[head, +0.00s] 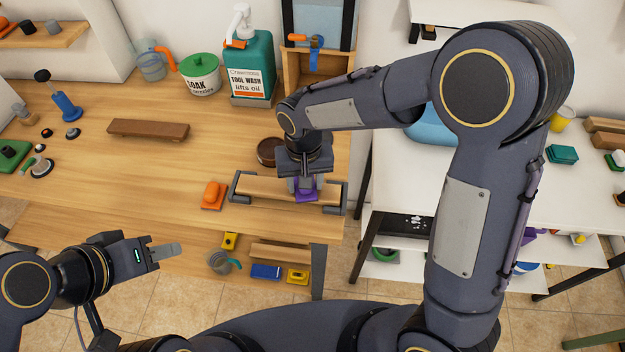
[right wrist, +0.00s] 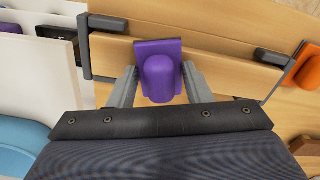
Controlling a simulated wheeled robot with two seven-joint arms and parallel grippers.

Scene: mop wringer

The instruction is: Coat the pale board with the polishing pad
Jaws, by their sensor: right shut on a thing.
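The pale board (head: 262,189) lies between two dark end clamps near the table's front edge; it also shows in the right wrist view (right wrist: 222,72). My right gripper (head: 303,187) is shut on the purple polishing pad (head: 306,195), gripping its rounded handle from both sides. In the right wrist view the purple pad (right wrist: 160,75) sits over the board, with its flat plate across the board's width. I cannot tell whether its underside touches the wood. The gripper and pad hide part of the board. My left gripper (head: 168,249) is empty, off the table's front at lower left; its jaw gap is unclear.
An orange pad (head: 212,195) stands just left of the board, and a brown round dish (head: 270,151) behind it. A brown block (head: 148,129) lies farther left. A lower shelf holds a blue block (head: 265,272) and small items.

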